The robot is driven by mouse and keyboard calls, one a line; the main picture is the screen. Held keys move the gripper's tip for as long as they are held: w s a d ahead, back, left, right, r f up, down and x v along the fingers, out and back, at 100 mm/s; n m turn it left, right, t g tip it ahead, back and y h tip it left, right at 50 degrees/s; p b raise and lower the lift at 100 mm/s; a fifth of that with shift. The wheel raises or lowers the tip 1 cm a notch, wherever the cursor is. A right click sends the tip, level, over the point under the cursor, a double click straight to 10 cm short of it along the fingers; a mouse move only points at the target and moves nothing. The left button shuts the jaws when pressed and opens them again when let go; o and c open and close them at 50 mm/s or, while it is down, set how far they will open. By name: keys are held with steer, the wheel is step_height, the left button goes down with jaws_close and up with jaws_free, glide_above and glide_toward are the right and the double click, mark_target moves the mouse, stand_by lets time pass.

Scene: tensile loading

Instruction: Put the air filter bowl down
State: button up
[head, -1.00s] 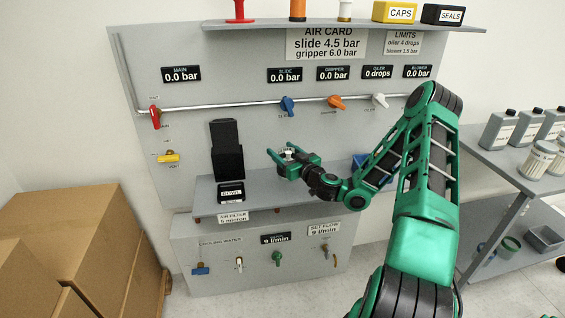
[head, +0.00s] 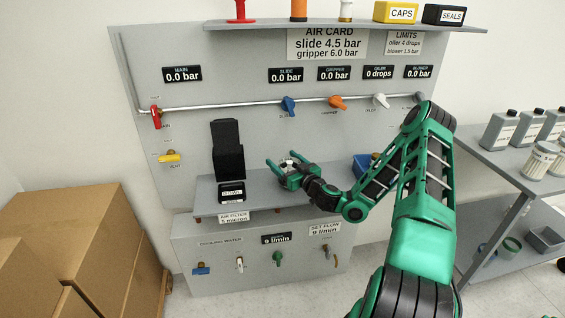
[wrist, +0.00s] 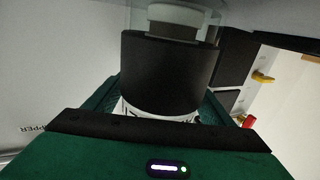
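My gripper (head: 281,173) is low over the grey shelf, right of the black stand. Its green fingers are on both sides of the air filter bowl (head: 288,162), which shows as a small pale and dark piece between them. In the wrist view the bowl (wrist: 170,75) is a dark, upright cylinder with a pale grey top. The fingers appear shut on it, though their contact is partly hidden. The bowl's underside is hidden, so I cannot tell whether it touches the shelf.
The shelf (head: 262,197) has free room around my gripper. A black stand (head: 228,150) and a small block labelled BOWL (head: 231,192) are at left. A blue bin (head: 361,166) is behind my arm at right. Valves and displays line the panel above.

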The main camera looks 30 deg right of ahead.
steer(key=shift+r, duration=0.1)
steer(key=shift+s, duration=0.2)
steer(key=s+d, duration=0.1)
steer(key=s, duration=1)
steer(key=shift+s, duration=0.3)
